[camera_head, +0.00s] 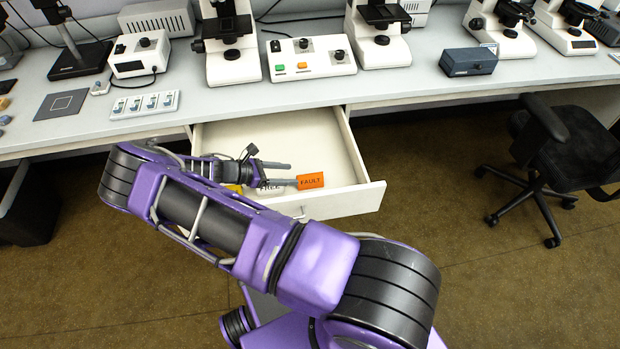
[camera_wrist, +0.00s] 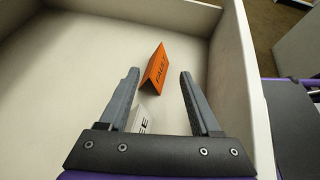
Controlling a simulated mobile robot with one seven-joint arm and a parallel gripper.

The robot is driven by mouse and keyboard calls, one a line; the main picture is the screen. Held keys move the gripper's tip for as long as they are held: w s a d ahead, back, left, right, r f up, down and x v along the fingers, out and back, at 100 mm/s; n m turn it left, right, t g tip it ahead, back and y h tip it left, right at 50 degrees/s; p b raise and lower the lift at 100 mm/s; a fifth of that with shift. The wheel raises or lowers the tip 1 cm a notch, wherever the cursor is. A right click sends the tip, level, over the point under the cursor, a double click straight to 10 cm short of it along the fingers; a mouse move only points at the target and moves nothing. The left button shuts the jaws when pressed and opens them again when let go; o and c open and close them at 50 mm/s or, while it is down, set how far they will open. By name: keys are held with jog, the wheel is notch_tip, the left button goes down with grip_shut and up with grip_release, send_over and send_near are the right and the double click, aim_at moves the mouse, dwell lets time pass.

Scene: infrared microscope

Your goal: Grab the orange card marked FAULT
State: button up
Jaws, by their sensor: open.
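The orange card marked FAULT (camera_head: 310,181) stands folded like a tent in the open drawer (camera_head: 349,200). In the wrist view the orange card (camera_wrist: 154,68) is upright near the fingertips, between their lines and slightly beyond. My gripper (camera_head: 288,174) is inside the drawer, open and empty; its two fingers also show in the wrist view (camera_wrist: 160,72), apart on either side of the card. I cannot tell whether a finger touches the card. A white card (camera_head: 270,185) with partly hidden letters stands beside it, and in the wrist view it is partly hidden by my gripper's base (camera_wrist: 143,121).
A yellow card (camera_head: 235,188) is mostly hidden behind my arm. The drawer walls surround the cards. The bench (camera_head: 220,98) above holds microscopes and a control box (camera_head: 310,58). A black chair (camera_head: 570,150) stands at the right. The drawer's right part is bare.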

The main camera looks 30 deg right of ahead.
aim_at(310, 174)
jog(key=x, duration=0.9)
jog(key=shift+w+d+f, duration=0.1)
grip_shut()
